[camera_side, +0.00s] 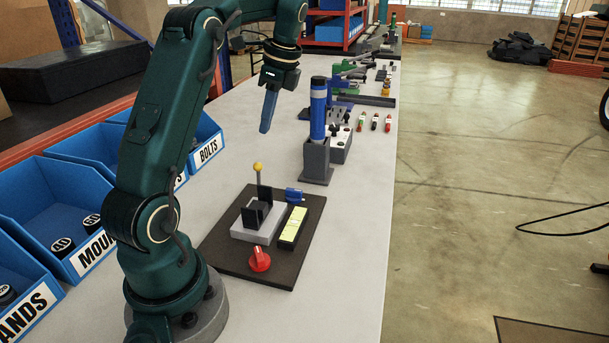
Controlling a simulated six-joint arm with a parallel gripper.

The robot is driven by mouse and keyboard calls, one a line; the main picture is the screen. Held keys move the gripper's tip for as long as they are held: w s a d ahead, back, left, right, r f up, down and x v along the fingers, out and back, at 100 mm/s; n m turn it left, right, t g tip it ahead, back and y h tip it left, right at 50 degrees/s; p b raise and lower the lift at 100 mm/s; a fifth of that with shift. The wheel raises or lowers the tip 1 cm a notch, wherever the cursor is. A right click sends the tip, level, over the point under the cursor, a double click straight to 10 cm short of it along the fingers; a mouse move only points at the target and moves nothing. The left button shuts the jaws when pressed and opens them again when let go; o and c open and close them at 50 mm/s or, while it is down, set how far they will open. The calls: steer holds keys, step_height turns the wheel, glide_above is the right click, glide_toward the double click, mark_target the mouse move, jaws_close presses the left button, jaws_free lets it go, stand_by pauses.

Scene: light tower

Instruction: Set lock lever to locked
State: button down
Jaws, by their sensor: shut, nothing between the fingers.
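A thin upright lever with a yellow ball tip (258,168) stands at the back of a grey block with a black bracket (257,214), on a dark board (222,247). It looks like the lock lever, but no marking that I can read tells its setting. A red knob (260,259) sits at the front of the board. The light tower (318,110) is a blue column on a grey stand behind the board. My gripper (265,129) points down, shut and empty, above the table, up and back from the lever and apart from it.
A yellow-green panel (293,226) and a blue part (294,195) sit on the board's right side. A grey box with knobs (341,146) stands next to the tower. Blue bins (75,192) line the left. The table's right strip (354,245) is clear.

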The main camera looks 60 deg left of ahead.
mark_target(259, 164)
steer(key=s+d+r+m+t+y, duration=0.3)
steer(key=s+d+m+t+y, duration=0.25)
steer(key=m, duration=1.25)
steer(key=shift+g+h, duration=0.45)
steer(key=shift+h, duration=0.3)
steer(key=x, duration=0.3)
steer(key=d+x, duration=0.1)
steer(key=x, duration=0.3)
steer(key=f+x, duration=0.1)
steer(key=x, duration=0.2)
steer(key=shift+d+f, duration=0.1)
steer(key=shift+f, duration=0.3)
steer(key=shift+x, duration=0.75)
steer(key=shift+w+a+f, duration=0.3)
steer(key=shift+w+a, duration=0.2)
steer(key=shift+a, duration=0.3)
steer(key=shift+s+d+f, duration=0.15)
steer(key=shift+s+d, duration=0.05)
steer(key=shift+d, duration=0.05)
